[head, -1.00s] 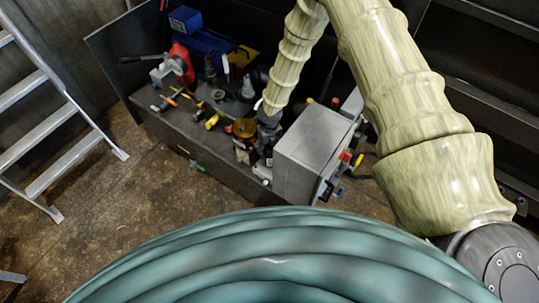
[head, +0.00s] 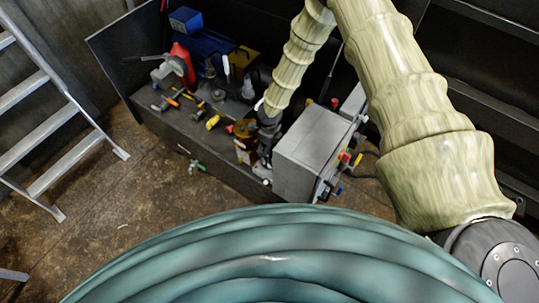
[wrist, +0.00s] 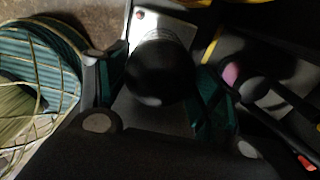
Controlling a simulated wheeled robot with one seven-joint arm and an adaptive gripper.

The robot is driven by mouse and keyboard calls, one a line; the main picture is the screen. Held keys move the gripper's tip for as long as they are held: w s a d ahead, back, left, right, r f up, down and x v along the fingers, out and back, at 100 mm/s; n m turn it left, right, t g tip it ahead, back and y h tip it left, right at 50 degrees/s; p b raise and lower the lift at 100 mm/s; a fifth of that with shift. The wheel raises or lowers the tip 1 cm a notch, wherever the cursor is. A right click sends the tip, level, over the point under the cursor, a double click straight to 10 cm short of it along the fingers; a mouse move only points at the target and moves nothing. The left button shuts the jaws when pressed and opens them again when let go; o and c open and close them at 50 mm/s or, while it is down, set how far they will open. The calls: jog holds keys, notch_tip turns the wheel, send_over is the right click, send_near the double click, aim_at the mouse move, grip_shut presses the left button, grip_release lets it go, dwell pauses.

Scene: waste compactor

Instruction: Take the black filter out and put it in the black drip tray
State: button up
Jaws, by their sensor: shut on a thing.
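My gripper (wrist: 158,95) is shut on a round black piece, which I take to be the black filter (wrist: 160,74). It shows between the two fingers in the wrist view, its rounded end facing the camera. A pale metal ribbed part (wrist: 163,28) is right behind it; I cannot tell whether the two are joined. In the head view my gripper (head: 266,142) is low at the bench, left of the grey box, and the filter cannot be made out there. I cannot pick out the black drip tray with certainty.
The dark bench (head: 218,160) is crowded with tools. A grey box (head: 306,150) stands close to the right of my gripper, and an amber jar (head: 244,128) close to its left. A red machine (head: 182,64) is farther left. A ladder (head: 60,120) stands on the floor at left.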

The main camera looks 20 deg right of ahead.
jog(key=shift+n, duration=1.3)
jog(key=shift+d, duration=0.1)
jog(key=o, duration=1.2)
jog(key=shift+c, duration=0.2)
jog(key=m+b, duration=0.4)
jog(key=m, duration=1.6)
jog(key=shift+m, duration=0.3)
jog(key=c, duration=1.2)
jog(key=shift+o, duration=0.2)
jog(key=n, duration=0.5)
jog(key=shift+p, duration=0.4)
